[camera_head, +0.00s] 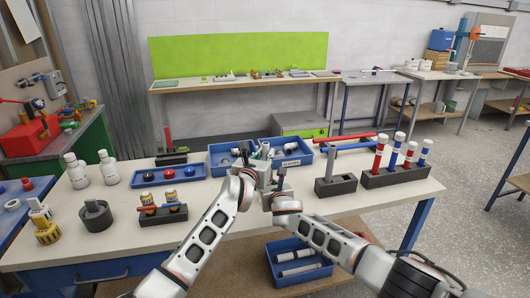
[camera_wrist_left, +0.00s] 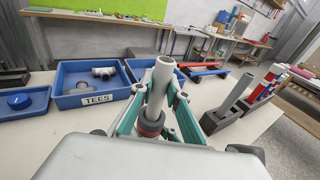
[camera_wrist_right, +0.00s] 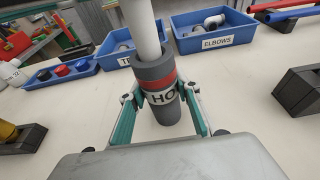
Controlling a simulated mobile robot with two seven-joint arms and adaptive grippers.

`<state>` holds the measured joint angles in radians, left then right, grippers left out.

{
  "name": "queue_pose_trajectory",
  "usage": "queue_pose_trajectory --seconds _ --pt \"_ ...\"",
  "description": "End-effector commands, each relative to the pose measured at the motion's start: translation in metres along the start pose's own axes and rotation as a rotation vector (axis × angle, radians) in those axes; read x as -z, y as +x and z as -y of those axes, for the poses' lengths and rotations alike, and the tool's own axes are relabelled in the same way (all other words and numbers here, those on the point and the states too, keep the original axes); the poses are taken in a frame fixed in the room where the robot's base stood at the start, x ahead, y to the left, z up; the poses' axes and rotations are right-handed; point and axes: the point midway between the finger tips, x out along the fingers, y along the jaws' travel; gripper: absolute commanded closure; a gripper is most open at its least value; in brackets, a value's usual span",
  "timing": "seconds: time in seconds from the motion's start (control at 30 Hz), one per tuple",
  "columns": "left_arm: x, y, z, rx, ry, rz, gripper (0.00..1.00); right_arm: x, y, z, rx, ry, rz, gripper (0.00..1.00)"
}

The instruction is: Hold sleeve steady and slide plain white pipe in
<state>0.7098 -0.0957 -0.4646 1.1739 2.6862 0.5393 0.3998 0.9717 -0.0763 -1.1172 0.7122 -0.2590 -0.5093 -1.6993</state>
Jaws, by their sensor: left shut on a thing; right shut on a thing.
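The sleeve (camera_wrist_right: 156,88) is a dark grey upright tube with a red band and a white label reading "HO" in the right wrist view. My right gripper (camera_wrist_right: 161,104) is shut around it, with a finger on either side. The plain white pipe (camera_wrist_right: 142,28) stands upright above it, its lower end at the sleeve's mouth; how deep it sits inside is hidden. In the left wrist view my left gripper (camera_wrist_left: 156,102) is shut on the white pipe (camera_wrist_left: 160,82), with the sleeve (camera_wrist_left: 150,124) below. In the head view both grippers meet over the table's middle, left (camera_head: 262,165) above right (camera_head: 277,190).
Blue bins of tees (camera_wrist_left: 93,100) and elbows (camera_wrist_right: 215,42) stand behind. A grey block with a grey pipe (camera_head: 335,187) and a rack of red and blue pipes (camera_head: 395,180) are at right. White bottles (camera_head: 108,170) and a cap tray (camera_head: 172,182) are at left.

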Motion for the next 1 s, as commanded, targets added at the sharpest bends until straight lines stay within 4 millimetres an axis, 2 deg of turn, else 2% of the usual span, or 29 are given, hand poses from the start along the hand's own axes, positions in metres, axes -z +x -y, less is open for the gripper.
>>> queue_pose_trajectory --seconds 0.47,0.5,0.57,1.0 --pt "0.017 0.002 0.000 -0.001 -0.001 0.000 1.00 0.000 0.000 0.000 0.000 0.000 0.000 0.94" --pt "0.018 0.002 0.000 -0.001 -0.001 0.000 0.82 0.000 0.000 0.000 0.000 0.000 0.000 0.94" --pt "0.018 0.002 0.000 -0.001 -0.001 0.000 0.67 0.000 0.000 0.000 0.000 0.000 0.000 0.94" --pt "0.019 -0.001 0.000 -0.001 0.000 -0.002 0.65 -0.001 0.000 0.000 0.000 0.001 0.001 0.94"
